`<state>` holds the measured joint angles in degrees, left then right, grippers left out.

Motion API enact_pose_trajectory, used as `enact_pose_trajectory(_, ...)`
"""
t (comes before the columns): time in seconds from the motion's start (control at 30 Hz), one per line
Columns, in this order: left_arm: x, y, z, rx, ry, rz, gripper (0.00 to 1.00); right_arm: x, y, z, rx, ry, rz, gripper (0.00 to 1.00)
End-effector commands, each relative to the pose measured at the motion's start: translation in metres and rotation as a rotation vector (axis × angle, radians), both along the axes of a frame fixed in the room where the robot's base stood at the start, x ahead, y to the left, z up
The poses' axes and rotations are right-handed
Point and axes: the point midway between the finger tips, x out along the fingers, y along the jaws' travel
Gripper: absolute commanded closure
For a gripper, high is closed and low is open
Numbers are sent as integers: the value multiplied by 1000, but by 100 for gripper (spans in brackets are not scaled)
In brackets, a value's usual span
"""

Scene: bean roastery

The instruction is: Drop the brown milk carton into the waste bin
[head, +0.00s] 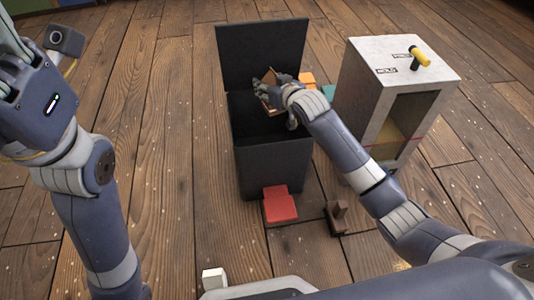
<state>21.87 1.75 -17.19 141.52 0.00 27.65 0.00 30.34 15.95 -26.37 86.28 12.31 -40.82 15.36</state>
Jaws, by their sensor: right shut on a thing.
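The brown milk carton (270,79) is in my right gripper (268,92), which is shut on it. The hand covers much of the carton. In the head view both are over the opening of the black waste bin (274,165), in front of its raised lid (262,52). How far the carton is above the rim is hard to tell. My left arm is raised at the left edge; its gripper fingers are not clearly visible.
A pale cabinet (385,75) with a yellow handle (420,57) and an open front stands right of the bin. A red block (280,205) and a brown piece (337,216) lie in front. The wooden floor left is clear.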

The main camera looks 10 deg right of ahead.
Motion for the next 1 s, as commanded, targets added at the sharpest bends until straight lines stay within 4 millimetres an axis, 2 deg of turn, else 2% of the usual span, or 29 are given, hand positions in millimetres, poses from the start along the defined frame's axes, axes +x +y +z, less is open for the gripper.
enact_pose_trajectory(0.37, -3, 0, 2, 1, -10, 0, 60, 0, 0, -2, 0, 0, 0, 75)
enact_pose_trajectory(0.4, -3, 0, 2, 1, -10, 0, 60, 0, 0, -2, 0, 0, 0, 50)
enact_pose_trajectory(0.5, -3, 0, 2, 1, -10, 0, 60, 0, 0, -2, 0, 0, 0, 32)
enact_pose_trajectory(0.87, -2, 0, 1, 0, -10, 0, 60, -1, 0, -2, 1, 1, 0, 32)
enact_pose_trajectory(1.0, -2, 0, 1, 0, -10, 0, 60, -9, -3, 1, 1, 0, 0, 32)
